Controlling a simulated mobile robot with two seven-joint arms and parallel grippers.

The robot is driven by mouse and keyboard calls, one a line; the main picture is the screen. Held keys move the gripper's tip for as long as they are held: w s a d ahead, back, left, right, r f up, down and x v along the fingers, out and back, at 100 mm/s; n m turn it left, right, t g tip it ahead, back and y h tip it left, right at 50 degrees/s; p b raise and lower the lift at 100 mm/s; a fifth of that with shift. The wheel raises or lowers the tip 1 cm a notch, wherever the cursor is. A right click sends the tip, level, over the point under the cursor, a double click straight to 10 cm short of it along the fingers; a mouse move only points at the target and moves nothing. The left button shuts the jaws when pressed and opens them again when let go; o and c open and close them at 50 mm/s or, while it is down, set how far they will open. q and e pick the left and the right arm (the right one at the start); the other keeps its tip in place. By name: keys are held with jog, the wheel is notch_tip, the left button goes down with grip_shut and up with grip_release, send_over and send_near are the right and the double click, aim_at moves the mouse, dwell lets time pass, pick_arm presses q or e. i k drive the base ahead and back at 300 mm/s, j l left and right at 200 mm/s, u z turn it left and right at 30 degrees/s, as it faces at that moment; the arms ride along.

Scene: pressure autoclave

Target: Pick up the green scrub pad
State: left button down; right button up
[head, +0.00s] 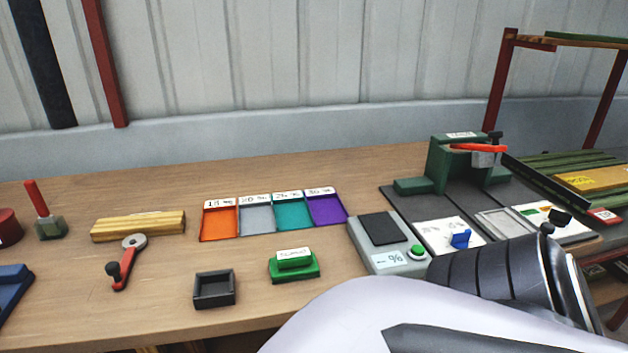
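A green block with a white label on top (294,264) sits on the wooden table, near its front edge and just left of the grey scale. It looks like the green scrub pad, with a wider green lower part and a raised upper part. The label is too small to read. It stands free, with nothing touching it from above. A white and black arm of mine crosses the lower right of the head view, right of the pad and apart from it. Neither gripper's fingers can be seen.
A black open tray (214,289) stands just left of the pad. Coloured trays (219,222) lie behind it. The grey scale (389,262) is to its right, partly behind my arm. A wooden block (138,227) and a red-handled tool (125,262) lie farther left.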

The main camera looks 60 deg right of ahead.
aim_at(301, 264)
jog(key=k+l, duration=0.45)
jog(key=l, duration=0.3)
jog(key=k+l, duration=0.25)
jog(key=i+l, duration=0.1)
jog(key=i, duration=0.4)
